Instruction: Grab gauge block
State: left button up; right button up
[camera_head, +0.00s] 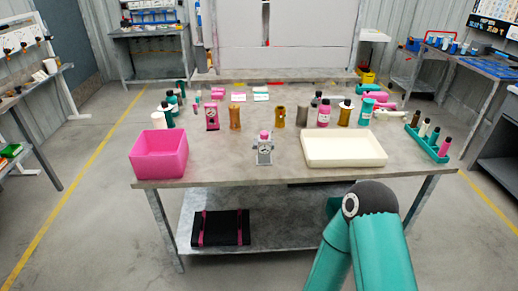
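A small grey block with a round dial-like face and a pink top, which looks like the gauge block (264,154), stands upright near the front middle of the table (230,165). It stands between a pink bin and a cream tray, apart from both. Nothing touches it. A teal and dark grey link of my arm shows at the lower right, in front of the table. Neither of my grippers is in view.
The pink bin (158,165) is at the front left, the cream tray (343,163) at the front right. A teal rack (425,146) with bottles is at the right edge. Several cylinders and bottles stand behind. A black case (222,228) lies on the lower shelf.

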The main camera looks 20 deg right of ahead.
aim_at(264, 158)
jog(key=i, duration=0.9)
